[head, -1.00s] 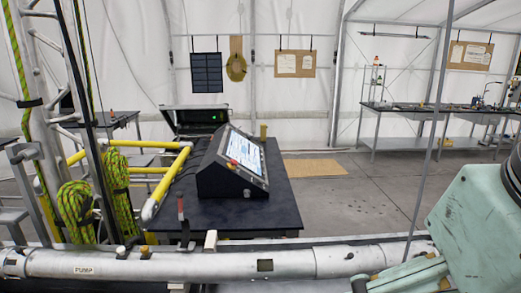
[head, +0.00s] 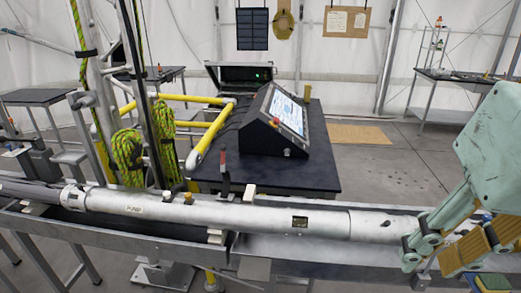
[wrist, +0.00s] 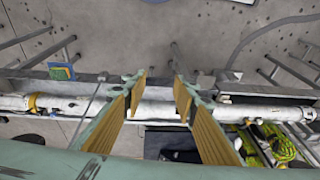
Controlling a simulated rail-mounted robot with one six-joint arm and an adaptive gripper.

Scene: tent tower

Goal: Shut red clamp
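The red clamp (head: 224,164) shows in the head view as an upright red handle at the front edge of the black table, behind the pale pipe (head: 270,217). Its jaw is too small to make out. My gripper (head: 447,262) is at the right of the head view, well right of the clamp, by the pipe's right end. In the wrist view my gripper (wrist: 158,77) is open, its two tan-padded fingers apart with nothing gripped. The pipe (wrist: 160,109) crosses beneath them. I cannot make out the red clamp in the wrist view.
The pipe lies along a grey rail across the front. A black table (head: 300,180) behind it holds a console (head: 275,122). Yellow bars (head: 210,135), green rope coils (head: 128,157) and a metal mast stand at the left. Floor is open at the back right.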

